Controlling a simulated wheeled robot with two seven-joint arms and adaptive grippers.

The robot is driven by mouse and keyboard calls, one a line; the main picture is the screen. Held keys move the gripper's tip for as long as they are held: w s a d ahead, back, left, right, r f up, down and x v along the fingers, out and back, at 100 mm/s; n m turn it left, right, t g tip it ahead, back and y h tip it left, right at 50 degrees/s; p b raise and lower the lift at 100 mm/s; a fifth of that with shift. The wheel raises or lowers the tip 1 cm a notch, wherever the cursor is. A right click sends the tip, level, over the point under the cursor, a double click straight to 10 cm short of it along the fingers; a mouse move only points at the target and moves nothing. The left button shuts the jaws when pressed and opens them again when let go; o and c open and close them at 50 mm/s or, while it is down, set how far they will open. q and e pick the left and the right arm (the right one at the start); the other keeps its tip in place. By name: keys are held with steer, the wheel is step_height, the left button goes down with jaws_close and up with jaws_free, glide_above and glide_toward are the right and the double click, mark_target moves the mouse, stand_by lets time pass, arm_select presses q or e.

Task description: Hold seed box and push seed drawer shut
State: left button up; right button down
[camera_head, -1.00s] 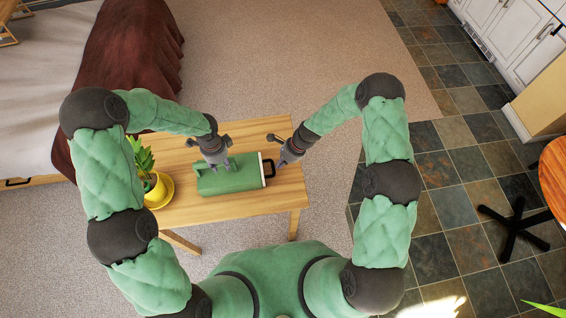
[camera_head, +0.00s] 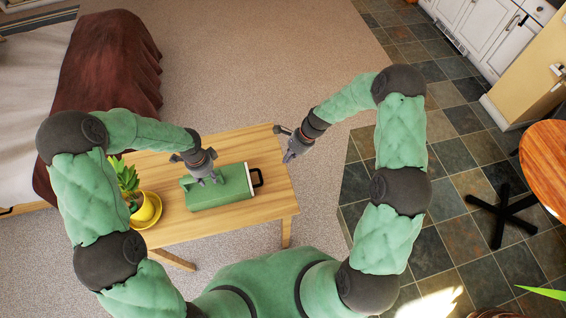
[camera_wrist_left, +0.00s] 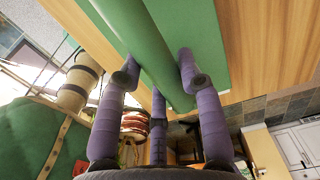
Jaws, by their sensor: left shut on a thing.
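The green seed box (camera_head: 221,194) lies on the wooden table, with a raised green bar along its top. The seed drawer's black handle (camera_head: 259,177) sticks out at the box's right end, beside a thin pale edge; how far the drawer stands out is too small to tell. My left gripper (camera_head: 209,181) is shut on the raised bar. In the left wrist view its purple fingers straddle the green bar of the seed box (camera_wrist_left: 155,55). My right gripper (camera_head: 284,145) has its fingers apart, empty, beyond the handle near the table's far right corner, not touching the box.
A yellow plant pot on a saucer (camera_head: 147,211) stands left of the box. The wooden table (camera_head: 262,209) is bare right of and in front of the box. A bed with a brown blanket (camera_head: 110,65) is at the left; a round table (camera_head: 546,160) is at the right.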

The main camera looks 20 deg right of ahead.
stand_by(0.3)
arm_select(q)
steer(key=o, duration=1.1)
steer(key=shift+o, duration=0.2)
steer(key=shift+r, duration=0.1)
step_height(320, 180, up, 12)
steer(key=o, duration=0.5)
